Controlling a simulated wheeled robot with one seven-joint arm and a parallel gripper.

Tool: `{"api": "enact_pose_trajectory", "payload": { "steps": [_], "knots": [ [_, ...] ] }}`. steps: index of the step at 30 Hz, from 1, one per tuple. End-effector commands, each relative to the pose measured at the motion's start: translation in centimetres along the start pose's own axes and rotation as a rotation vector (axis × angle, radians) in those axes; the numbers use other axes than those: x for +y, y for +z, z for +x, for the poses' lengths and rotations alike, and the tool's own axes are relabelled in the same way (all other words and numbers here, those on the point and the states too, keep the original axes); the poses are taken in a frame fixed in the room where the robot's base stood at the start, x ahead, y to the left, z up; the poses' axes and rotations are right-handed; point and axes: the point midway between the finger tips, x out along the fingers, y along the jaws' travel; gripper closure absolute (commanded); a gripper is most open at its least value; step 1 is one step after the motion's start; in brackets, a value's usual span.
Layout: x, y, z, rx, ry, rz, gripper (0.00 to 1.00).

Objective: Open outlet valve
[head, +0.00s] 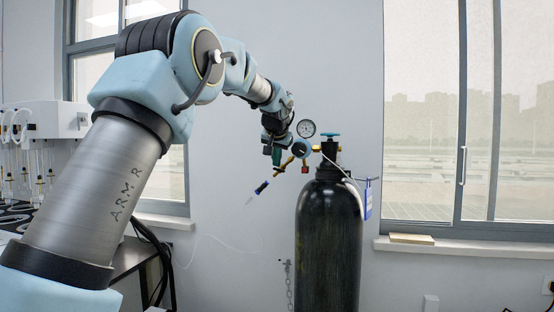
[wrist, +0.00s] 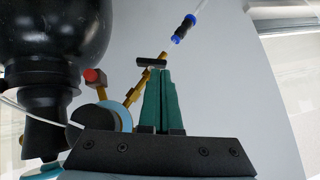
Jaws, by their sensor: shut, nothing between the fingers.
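A black gas cylinder (head: 328,245) stands upright in front of the wall, with a brass regulator and gauges on its top. In the wrist view, a small black bar handle (wrist: 152,62), which looks like the outlet valve, sits on the brass outlet stem (wrist: 143,82). My gripper (wrist: 165,72) has green fingers, shut together and empty. Their tips lie close to the bar handle in the picture; I cannot tell whether they touch it. In the head view my gripper (head: 276,161) is just left of the regulator, and the handle is too small to make out.
A round gauge (head: 305,129) and a teal top valve (head: 330,136) are close by. A blue hose connector (wrist: 183,28) continues the outlet line. A window (head: 470,120) is at right, and glassware (head: 25,150) at far left.

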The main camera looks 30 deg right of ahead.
Motion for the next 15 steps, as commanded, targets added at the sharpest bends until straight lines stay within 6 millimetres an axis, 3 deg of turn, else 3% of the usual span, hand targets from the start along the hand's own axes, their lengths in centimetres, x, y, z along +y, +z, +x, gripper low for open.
{"api": "enact_pose_trajectory", "payload": {
  "steps": [15],
  "knots": [
    [-0.33, 0.02, 0.03, 0.000, 0.051, -0.053, 1.00]
  ]
}}
